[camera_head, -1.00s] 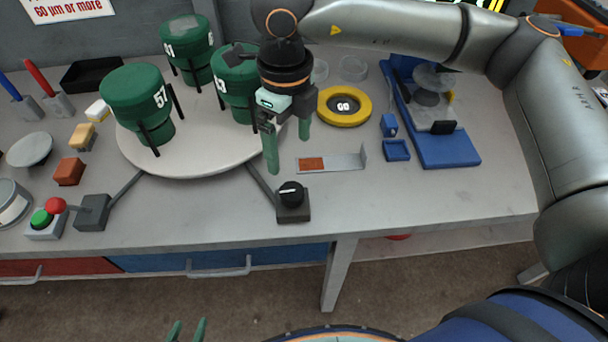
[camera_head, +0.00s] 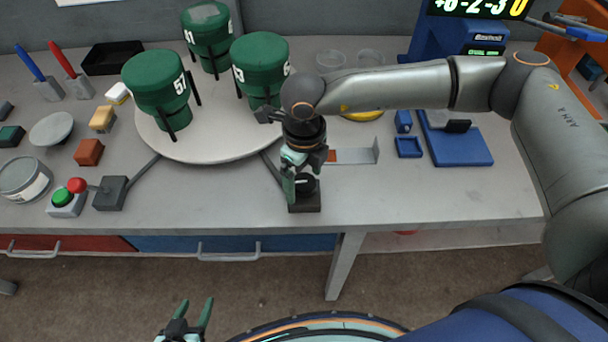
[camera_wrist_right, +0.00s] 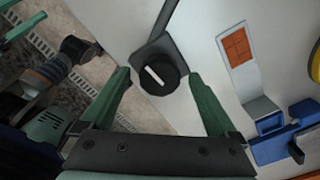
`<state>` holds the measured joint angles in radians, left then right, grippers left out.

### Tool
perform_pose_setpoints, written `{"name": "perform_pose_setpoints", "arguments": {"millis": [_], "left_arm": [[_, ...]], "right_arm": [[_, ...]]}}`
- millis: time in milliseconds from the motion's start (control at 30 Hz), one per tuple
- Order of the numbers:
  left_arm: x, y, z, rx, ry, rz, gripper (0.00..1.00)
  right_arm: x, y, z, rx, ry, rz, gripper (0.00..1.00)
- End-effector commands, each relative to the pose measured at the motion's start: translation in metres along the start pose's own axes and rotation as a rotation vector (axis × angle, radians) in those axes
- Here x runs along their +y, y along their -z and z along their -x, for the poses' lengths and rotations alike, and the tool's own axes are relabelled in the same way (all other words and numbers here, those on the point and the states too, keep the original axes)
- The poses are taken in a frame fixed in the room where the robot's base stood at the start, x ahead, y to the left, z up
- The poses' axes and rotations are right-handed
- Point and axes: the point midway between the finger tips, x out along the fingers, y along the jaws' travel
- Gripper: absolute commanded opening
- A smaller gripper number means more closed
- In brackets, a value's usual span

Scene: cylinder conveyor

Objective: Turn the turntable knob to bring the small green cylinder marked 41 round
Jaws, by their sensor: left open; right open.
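The black knob (camera_head: 308,184) with a white line sits on a dark base at the bench's front, linked by a bar to the white turntable (camera_head: 205,151). Three green cylinders stand on the turntable. The rear one (camera_head: 208,38) has a mark that seems to read 41; the left one (camera_head: 158,82) and right one (camera_head: 260,70) carry other numbers. My right gripper (camera_head: 303,186) is open above the knob. In the right wrist view the knob (camera_wrist_right: 159,76) lies between the fingertips, with gaps on both sides. My left gripper (camera_head: 195,304) is open and empty, in front of the bench.
A red-and-green button box (camera_head: 66,205) and a dark block (camera_head: 110,194) stand left of the knob. A flat metal strip (camera_head: 354,155) lies to the right, with a blue tray (camera_head: 408,147) and a blue stand (camera_head: 460,145) beyond. The bench front right of the knob is clear.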

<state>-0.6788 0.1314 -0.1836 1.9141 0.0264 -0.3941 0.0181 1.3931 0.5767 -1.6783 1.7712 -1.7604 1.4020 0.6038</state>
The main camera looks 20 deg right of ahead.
Motion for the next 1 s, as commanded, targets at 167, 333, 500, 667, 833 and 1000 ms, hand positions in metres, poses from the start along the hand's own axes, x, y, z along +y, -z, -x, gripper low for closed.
{"name": "perform_pose_setpoints", "arguments": {"millis": [167, 333, 500, 667, 833, 1000], "left_arm": [[-0.0001, -0.0001, 0.0, 0.0, 0.0, 0.0, 0.56], [0.0, -0.0001, 0.0, 0.0, 0.0, 0.0, 0.56], [0.0, -0.0001, 0.0, 0.0, 0.0, -0.001, 0.56], [0.0, -0.0001, 0.0, 0.0, 0.0, -0.001, 0.56], [0.0001, -0.0001, 0.0, 0.0, 0.0, -0.001, 0.56], [0.0001, -0.0001, 0.0, 0.0, 0.0, -0.001, 0.56]], "right_arm": [[0.0, 0.0, -0.001, 0.0, 0.0, 0.0, 0.94], [0.0, 0.0001, -0.0008, 0.0, 0.0, 0.0, 0.83], [0.0, 0.0001, -0.0006, 0.0, 0.0, 0.0, 0.63], [-0.0001, 0.0, -0.0005, 0.0, 0.0, 0.0, 0.45], [-0.0001, 0.0, -0.0004, 0.0, 0.0, 0.0, 0.26], [-0.0002, 0.0, -0.0003, 0.0, 0.0, 0.0, 0.08]]}}
